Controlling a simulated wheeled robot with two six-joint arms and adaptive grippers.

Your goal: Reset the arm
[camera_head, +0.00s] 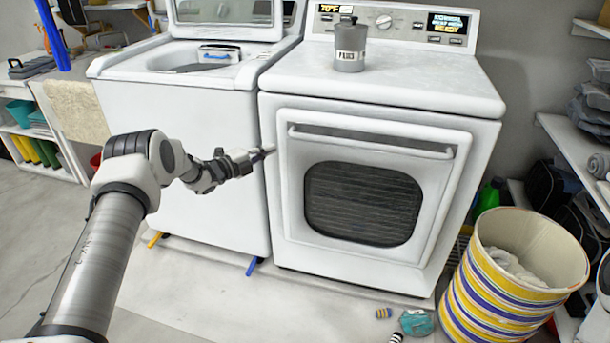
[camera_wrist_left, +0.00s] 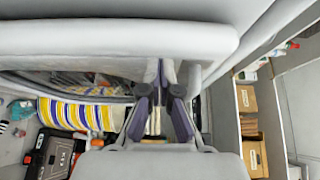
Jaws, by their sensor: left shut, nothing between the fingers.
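My left gripper (camera_head: 258,154) reaches in from the left of the head view, in front of the gap between the washer and the dryer. Its fingers are shut with nothing between them. In the left wrist view the two fingers (camera_wrist_left: 166,88) meet close to the white dryer front and its handle bar. The dryer (camera_head: 455,110) has its door closed, with a dark window and a handle (camera_head: 370,142). I cannot tell whether the fingertips touch the dryer.
The top-loading washer (camera_head: 200,120) stands left with its lid up. A grey canister (camera_head: 350,47) stands on the dryer. A striped basket (camera_head: 490,290) with cloth stands at the right, near small items (camera_head: 416,322) on the floor. Shelves (camera_head: 575,150) line the right. Floor at the left is clear.

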